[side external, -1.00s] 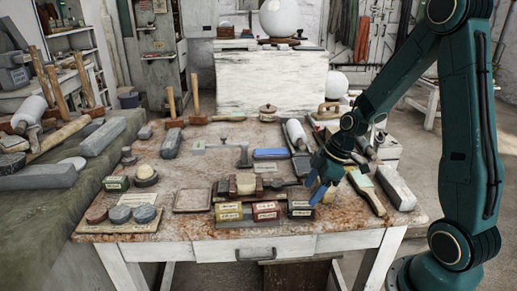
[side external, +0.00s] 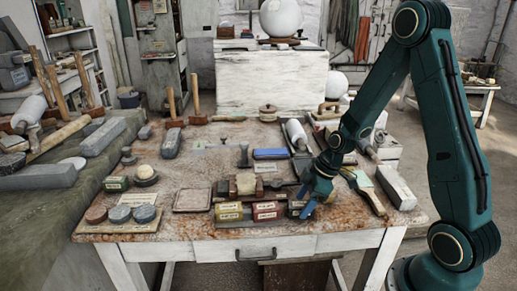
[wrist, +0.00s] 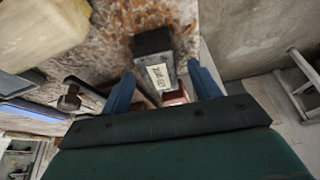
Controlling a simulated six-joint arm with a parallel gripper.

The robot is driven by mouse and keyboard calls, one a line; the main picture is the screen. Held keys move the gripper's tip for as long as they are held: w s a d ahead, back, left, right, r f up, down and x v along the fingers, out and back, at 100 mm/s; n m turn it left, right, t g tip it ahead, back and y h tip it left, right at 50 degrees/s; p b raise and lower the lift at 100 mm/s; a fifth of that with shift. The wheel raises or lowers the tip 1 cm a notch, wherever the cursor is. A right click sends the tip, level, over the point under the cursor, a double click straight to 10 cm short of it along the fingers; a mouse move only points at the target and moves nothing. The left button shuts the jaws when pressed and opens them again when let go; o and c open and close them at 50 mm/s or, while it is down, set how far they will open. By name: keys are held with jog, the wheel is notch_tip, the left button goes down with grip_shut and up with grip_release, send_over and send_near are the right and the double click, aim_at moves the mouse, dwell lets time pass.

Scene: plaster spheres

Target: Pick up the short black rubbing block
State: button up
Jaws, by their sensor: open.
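The short black rubbing block (side external: 294,211) stands at the front edge of the table, at the right end of a row of labelled blocks. My gripper partly hides it in the side external view. In the wrist view the black block (wrist: 152,43), with a pale label, shows just beyond and between my fingertips. My gripper (side external: 307,207) is open, with its blue fingers pointing down at the block. In the wrist view the gripper (wrist: 160,80) has nothing held between its fingers. I cannot tell whether a finger touches the block.
A red block (side external: 265,211) and a yellow block (side external: 229,212) stand close to the left of the black one. A cream block (side external: 246,184) lies behind them. A brush (side external: 366,191) and a long grey block (side external: 396,187) lie to the right.

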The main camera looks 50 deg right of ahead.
jog(key=shift+x, duration=1)
jog(key=shift+r, duration=0.1)
jog(key=c, duration=1.2)
